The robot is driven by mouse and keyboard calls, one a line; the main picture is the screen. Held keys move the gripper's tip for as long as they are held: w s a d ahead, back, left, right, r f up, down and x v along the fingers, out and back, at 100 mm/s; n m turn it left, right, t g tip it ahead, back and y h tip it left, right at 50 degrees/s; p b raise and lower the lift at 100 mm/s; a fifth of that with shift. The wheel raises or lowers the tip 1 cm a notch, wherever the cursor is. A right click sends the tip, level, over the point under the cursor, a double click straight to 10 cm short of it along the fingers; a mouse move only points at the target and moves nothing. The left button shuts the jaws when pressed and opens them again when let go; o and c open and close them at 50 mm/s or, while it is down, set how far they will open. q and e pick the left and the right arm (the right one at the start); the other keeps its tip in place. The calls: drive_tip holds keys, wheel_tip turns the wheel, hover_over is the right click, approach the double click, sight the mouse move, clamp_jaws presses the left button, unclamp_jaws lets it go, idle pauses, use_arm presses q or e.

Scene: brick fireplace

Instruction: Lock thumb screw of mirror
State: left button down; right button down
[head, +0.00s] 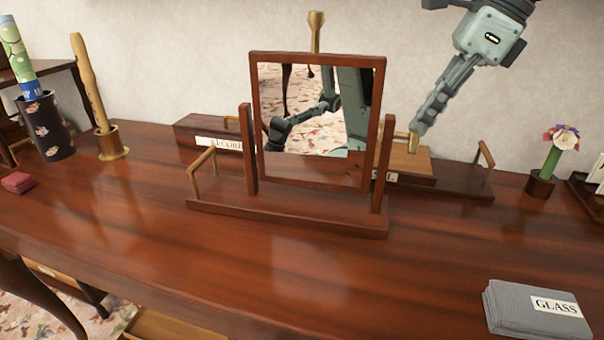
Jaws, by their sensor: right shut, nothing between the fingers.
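The mirror (316,106) stands in a dark wooden frame between two posts on a long wooden base (285,212). My right gripper (418,128) points down just right of the mirror's right post. Its fingers are shut and empty. A small brass-coloured knob (413,142) shows right below the fingertips, and I cannot tell whether it is the thumb screw or part of the box behind it. I cannot tell whether the fingertips touch it. A green-grey robot arm is reflected in the glass. My left gripper is not in view.
Wooden boxes with handles stand behind the mirror, one with a partly hidden label (218,143). A flower pot (541,187) is at right, a grey GLASS-labelled stack (534,311) at front right.

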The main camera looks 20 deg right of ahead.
wheel_tip(320, 180, up, 7)
drive_tip(key=p, duration=0.2)
drive_tip(key=shift+p, duration=0.4)
idle(0.4)
